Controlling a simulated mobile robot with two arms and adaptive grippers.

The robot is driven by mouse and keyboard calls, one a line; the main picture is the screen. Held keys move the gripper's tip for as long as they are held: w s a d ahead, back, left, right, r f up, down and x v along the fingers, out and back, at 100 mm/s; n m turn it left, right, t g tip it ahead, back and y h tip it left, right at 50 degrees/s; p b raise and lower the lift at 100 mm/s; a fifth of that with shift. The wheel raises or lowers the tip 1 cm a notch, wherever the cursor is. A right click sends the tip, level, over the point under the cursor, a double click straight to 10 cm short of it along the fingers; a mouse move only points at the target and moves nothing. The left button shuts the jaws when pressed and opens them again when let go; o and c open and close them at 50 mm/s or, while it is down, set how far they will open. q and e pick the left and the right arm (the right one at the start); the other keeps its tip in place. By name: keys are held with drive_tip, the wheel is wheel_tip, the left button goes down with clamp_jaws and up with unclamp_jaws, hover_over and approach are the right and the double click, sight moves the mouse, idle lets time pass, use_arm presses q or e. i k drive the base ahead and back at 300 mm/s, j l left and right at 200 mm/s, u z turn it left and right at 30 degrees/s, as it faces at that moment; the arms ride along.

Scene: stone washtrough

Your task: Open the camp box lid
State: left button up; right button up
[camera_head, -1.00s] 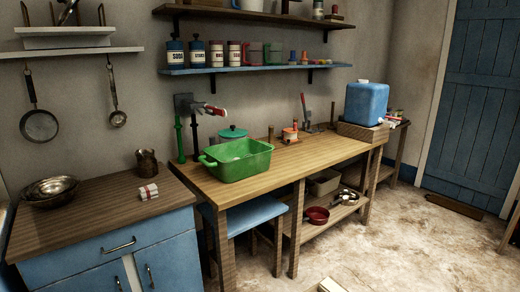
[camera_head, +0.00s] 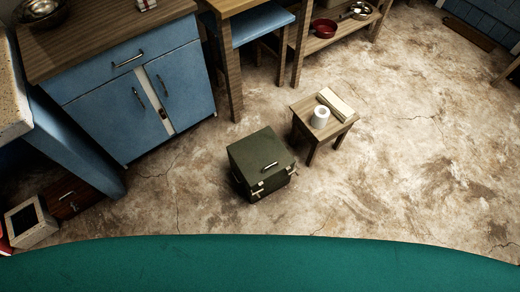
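The camp box (camera_head: 260,160) is a dark olive-green box on the floor near the middle of the head view. Its lid appears shut.
A small wooden stool (camera_head: 324,127) with a white roll (camera_head: 320,116) and a cream block stands right of the box. A blue cabinet (camera_head: 145,90) stands to the upper left. The blotchy floor (camera_head: 400,165) is clear to the right.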

sight(261, 155)
drive_tip(key=z, duration=0.3)
drive_tip(key=j+z, duration=0.25)
drive_tip(key=z, duration=0.2)
drive_tip(key=j+z, duration=0.2)
drive_tip(key=z, duration=0.2)
drive_tip(key=k+j+z, duration=0.15)
drive_tip(key=z, duration=0.3)
